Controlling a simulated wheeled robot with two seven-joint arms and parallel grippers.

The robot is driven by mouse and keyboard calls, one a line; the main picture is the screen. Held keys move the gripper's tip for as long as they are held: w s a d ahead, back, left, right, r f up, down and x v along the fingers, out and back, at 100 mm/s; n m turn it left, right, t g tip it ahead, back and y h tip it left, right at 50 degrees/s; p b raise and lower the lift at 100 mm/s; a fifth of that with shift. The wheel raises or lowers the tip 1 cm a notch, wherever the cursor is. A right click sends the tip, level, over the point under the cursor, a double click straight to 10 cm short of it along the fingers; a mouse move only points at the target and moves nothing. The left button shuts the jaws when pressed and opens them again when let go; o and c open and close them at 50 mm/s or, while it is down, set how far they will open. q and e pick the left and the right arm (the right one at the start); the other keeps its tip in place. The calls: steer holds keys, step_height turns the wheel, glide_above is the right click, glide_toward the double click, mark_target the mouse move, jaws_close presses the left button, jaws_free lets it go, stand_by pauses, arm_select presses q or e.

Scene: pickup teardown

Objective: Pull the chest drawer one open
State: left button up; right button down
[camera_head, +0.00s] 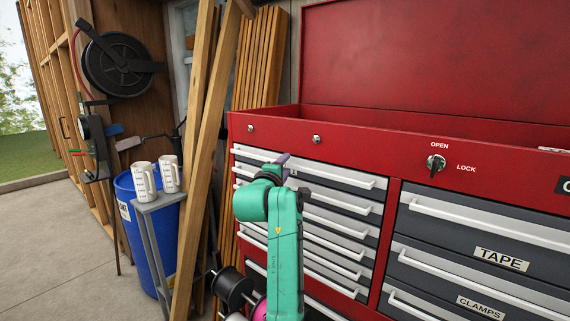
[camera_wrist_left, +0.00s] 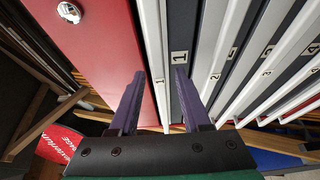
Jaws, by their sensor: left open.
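The red tool chest (camera_head: 385,225) has a left column of dark drawers with long pale handles. Drawer one is the top one; its handle (camera_head: 335,177) shows right of my arm, and it looks shut. My left gripper (camera_head: 282,161) is at this handle's left part, mostly hidden behind my green wrist. In the left wrist view, the open purple fingers of my left gripper (camera_wrist_left: 160,72) point at the drawer front. The pale handle strip (camera_wrist_left: 153,50) and a "1" label (camera_wrist_left: 179,57) appear between or just beyond the fingertips. I cannot tell whether they touch.
More drawers lie below, and TAPE (camera_head: 500,259) and CLAMPS (camera_head: 480,306) drawers are at right. A lock knob (camera_head: 436,163) is above. At left are leaning planks (camera_head: 205,130), a blue bin (camera_head: 150,235) and white mugs (camera_head: 144,181) on a grey stand.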

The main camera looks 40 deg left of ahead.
arm_select(q)
jaws_close()
stand_by(1.4)
